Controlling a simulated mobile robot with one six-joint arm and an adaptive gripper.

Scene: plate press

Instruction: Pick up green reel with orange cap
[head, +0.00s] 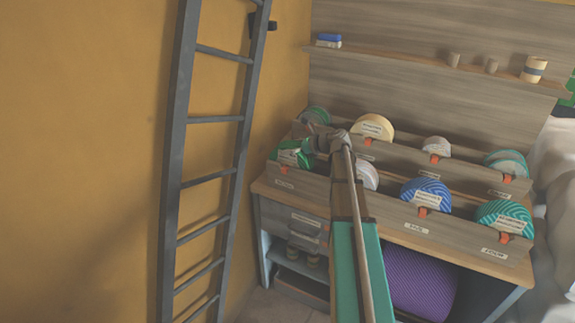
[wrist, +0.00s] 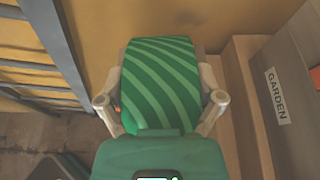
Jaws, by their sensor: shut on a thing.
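The green reel (wrist: 158,72), with light and dark green diagonal stripes, fills the middle of the wrist view. My gripper (wrist: 161,78) has one finger on each side of it and is shut on it. In the head view the green reel (head: 288,157) is at the left end of the front row, partly hidden by my gripper (head: 311,143). A small orange piece (head: 284,169) shows at its lower front. Only a sliver of orange shows beside the left finger in the wrist view.
The wooden rack (head: 345,193) holds several other reels, including a blue one (head: 428,191) and a teal one (head: 504,215). A grey ladder (head: 175,150) stands left, by the yellow wall. A shelf (head: 420,66) runs above.

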